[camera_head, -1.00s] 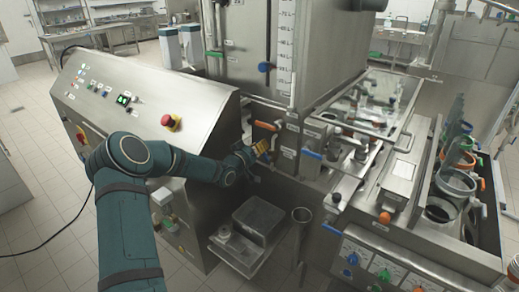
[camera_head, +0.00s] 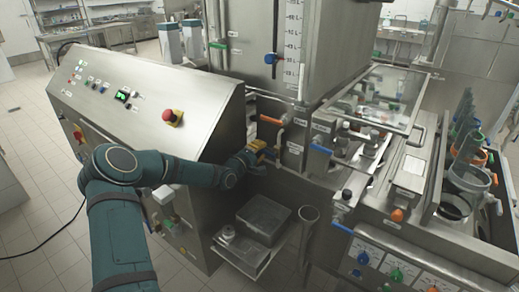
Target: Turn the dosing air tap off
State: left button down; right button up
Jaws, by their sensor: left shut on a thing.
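My left gripper (camera_head: 257,157) is in the middle of the view, low on the front of the steel machine. It is shut on a small yellow piece (camera_head: 258,145), which looks like a tap handle; the fingers and shadow hide much of it. I cannot read a label that names it the dosing air tap. An orange lever (camera_head: 270,120) sits just above the gripper, apart from it. A blue lever (camera_head: 320,149) is to its right. My right gripper is not in view.
A slanted control panel (camera_head: 185,85) with a red emergency button (camera_head: 173,116) stands left of the gripper. Below are a scale-like box (camera_head: 263,218) on a shelf and an upright steel tube (camera_head: 308,214). A steel hopper (camera_head: 345,50) rises above.

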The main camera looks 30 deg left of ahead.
pick_arm(q)
jog(key=shift+f+n, duration=0.2)
jog(key=shift+n, duration=0.3)
jog(key=c, duration=1)
grip_release()
jog(key=shift+w+f, duration=0.1)
jog(key=shift+o, duration=0.2)
jog(key=s, duration=1.2)
jog(key=shift+a, duration=0.45)
